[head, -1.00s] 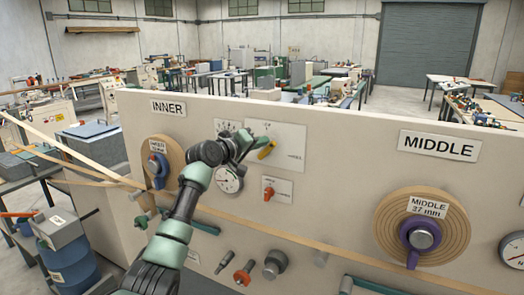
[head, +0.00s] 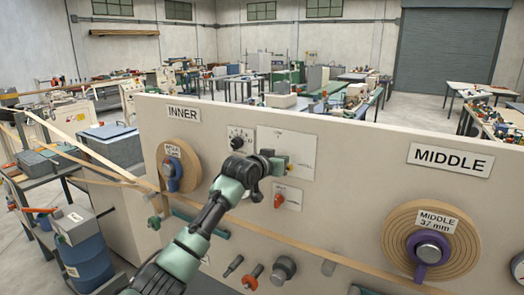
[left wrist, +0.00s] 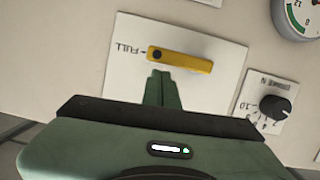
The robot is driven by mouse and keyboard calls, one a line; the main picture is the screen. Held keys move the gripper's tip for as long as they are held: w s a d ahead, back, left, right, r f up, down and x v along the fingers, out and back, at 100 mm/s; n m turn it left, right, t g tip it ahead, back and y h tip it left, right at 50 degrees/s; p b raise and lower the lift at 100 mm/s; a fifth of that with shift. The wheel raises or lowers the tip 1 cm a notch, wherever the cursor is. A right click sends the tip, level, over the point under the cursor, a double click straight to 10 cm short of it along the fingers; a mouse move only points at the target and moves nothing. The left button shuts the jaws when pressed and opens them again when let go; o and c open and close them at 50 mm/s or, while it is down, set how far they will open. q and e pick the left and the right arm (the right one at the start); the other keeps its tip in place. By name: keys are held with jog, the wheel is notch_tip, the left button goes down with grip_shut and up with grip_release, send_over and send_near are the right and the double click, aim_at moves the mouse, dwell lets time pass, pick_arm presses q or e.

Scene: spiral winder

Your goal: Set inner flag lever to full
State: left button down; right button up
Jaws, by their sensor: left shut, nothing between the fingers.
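The inner flag lever is a yellow bar (left wrist: 183,61) on a white plate (left wrist: 228,72) in the left wrist view. It lies nearly level there, with a dark round spot near its left end. A FULL label (left wrist: 128,49) with an arrow is printed just beyond that end. My left gripper (left wrist: 160,80) is shut and empty, its fingertips just below the bar's dark-spot half; I cannot tell whether they touch it. In the head view my left gripper (head: 283,163) is in front of the plate (head: 303,143) and mostly hides the lever. My right gripper is not in view.
A black knob (left wrist: 274,107) with a numbered scale and a round gauge (left wrist: 298,14) are beside the plate. An orange switch (head: 279,200) is below it. The INNER spool (head: 182,150) is to the left, and a pale strip (head: 330,247) runs below along the panel.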

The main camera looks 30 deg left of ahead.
pick_arm(q)
jog(key=shift+d+f+m+y, duration=0.15)
jog(key=shift+f+m+y, duration=0.15)
jog(key=shift+m, duration=0.2)
dwell(0.4)
jog(key=s+r, duration=0.6)
jog(key=s, duration=0.3)
jog(key=shift+s+r, duration=0.2)
jog(key=shift+s, duration=0.2)
jog(key=shift+f, duration=0.1)
